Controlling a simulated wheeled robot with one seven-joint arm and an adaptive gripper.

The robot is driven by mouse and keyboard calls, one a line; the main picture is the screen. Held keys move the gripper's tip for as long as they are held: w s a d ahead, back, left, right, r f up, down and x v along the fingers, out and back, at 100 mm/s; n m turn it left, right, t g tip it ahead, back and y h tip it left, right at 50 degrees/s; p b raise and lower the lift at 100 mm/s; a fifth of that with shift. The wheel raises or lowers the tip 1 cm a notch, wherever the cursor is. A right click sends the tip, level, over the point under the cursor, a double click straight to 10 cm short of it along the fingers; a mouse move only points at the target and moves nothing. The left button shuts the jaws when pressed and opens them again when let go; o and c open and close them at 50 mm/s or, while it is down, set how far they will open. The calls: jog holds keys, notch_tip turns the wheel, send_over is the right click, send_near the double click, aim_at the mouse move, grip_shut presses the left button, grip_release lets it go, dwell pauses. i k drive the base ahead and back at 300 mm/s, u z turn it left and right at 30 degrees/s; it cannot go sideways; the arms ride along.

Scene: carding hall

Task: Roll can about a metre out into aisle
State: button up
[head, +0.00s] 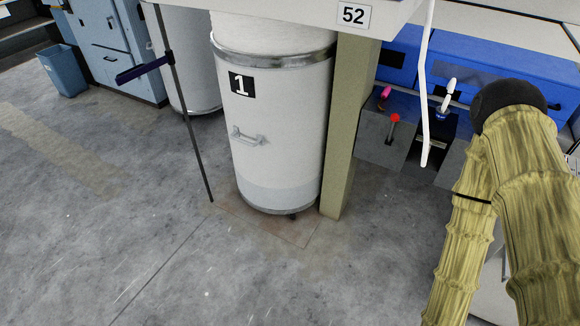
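The can (272,165) is a tall white cylinder with metal bands near its top and at its foot. It stands upright on the concrete floor, with a black label "1" and a metal handle (249,135) on its front. A bit of a dark caster shows under its foot. Its top is hidden or runs up under the pale machine housing (300,8). My arm in its yellow-green sleeve fills the right side, well to the right of the can. My gripper is outside the picture.
An olive post (350,125) stands close at the can's right. A thin dark pole (188,120) with a dark blue piece (143,68) slants down at its left. A second white can (190,75) stands behind left. A blue bin (62,70) is far left. The floor (120,230) in front is clear.

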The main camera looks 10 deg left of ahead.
aim_at(276, 78)
jog(key=z, duration=0.35)
jog(key=k, duration=0.75)
jog(key=u, duration=0.15)
jog(key=i, duration=0.4)
jog(key=u, duration=1)
jog(key=i, duration=1)
jog(key=z, duration=0.1)
